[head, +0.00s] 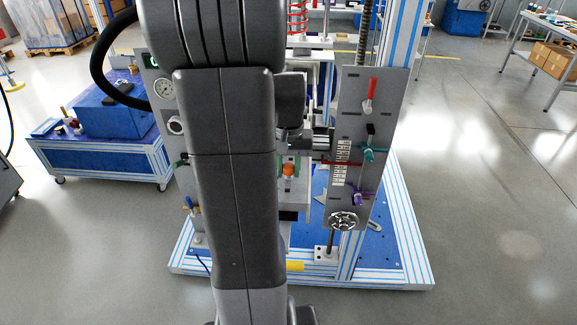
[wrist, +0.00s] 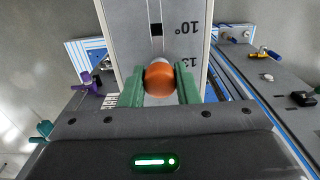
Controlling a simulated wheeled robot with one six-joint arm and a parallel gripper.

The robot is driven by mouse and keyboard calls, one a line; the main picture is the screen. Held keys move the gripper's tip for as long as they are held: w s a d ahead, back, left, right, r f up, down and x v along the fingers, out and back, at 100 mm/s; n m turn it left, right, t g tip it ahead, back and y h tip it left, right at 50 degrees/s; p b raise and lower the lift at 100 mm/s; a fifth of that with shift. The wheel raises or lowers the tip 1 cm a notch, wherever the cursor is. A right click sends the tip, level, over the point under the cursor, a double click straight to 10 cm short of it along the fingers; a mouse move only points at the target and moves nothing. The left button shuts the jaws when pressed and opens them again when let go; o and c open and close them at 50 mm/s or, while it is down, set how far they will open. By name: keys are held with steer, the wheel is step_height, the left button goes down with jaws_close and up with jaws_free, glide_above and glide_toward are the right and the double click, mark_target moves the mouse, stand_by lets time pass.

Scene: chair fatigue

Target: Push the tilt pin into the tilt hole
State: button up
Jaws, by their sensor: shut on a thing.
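The tilt pin has a round orange head (wrist: 159,80), seen in the middle of the wrist view. My gripper (wrist: 159,72) is shut on this head, one green finger on each side. The pin is in front of a grey plate (wrist: 130,40) marked "10°" and, partly covered, "13". In the head view the orange head (head: 288,170) shows just right of my arm, which hides most of the gripper.
A grey panel (head: 365,110) with a red lever (head: 370,90), purple and teal handles and a handwheel (head: 343,220) stands to the right. A blue base plate (head: 380,260) lies below. A blue cart (head: 100,145) is at left.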

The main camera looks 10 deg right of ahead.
steer(key=shift+f, duration=0.2)
steer(key=o, duration=1)
steer(key=shift+r, duration=0.1)
step_height(320, 180, up, 14)
step_height(320, 180, down, 13)
steer(key=shift+f+p, duration=0.15)
steer(key=shift+p, duration=0.2)
